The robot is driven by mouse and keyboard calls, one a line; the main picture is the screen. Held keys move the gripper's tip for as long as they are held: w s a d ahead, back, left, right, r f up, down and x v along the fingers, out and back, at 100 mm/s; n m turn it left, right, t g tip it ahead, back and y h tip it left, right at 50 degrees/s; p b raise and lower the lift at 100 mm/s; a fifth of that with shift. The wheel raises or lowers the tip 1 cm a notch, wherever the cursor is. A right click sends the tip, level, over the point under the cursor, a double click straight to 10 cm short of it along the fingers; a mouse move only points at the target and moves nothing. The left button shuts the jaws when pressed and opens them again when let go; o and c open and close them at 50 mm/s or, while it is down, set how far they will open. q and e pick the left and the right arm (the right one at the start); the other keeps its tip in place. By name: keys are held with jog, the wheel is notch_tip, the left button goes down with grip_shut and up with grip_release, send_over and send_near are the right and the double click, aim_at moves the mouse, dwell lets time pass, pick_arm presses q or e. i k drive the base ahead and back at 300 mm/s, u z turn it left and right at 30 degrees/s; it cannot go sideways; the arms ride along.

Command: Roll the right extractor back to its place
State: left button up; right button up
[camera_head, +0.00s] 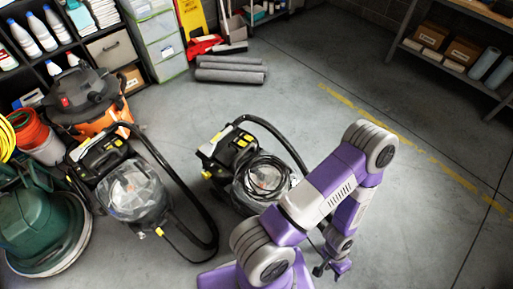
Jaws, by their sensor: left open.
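The right extractor (226,151) is a black and yellow machine with a clear tank, a coiled black cable and a black hose. It stands on the open floor in the middle of the view, and my purple arm hides part of its near right side. A similar left extractor (128,190) stands to its left, with a black hose looping on the floor between them. My left gripper (333,270) is open, low at the bottom middle, to the right of and nearer than the right extractor. It appears apart from the extractor. My right gripper is not in view.
An orange and black vacuum (88,100) and a green floor machine (42,228) stand at left. Grey rolls (230,70) lie at the back by shelves and bins. A shelf (455,50) stands at back right. The floor beyond the yellow line (430,160) is clear.

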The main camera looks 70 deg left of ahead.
aim_at(222, 181)
jog(key=z, duration=0.6)
jog(key=k, duration=1.55)
jog(key=u, duration=1.3)
jog(key=i, duration=1)
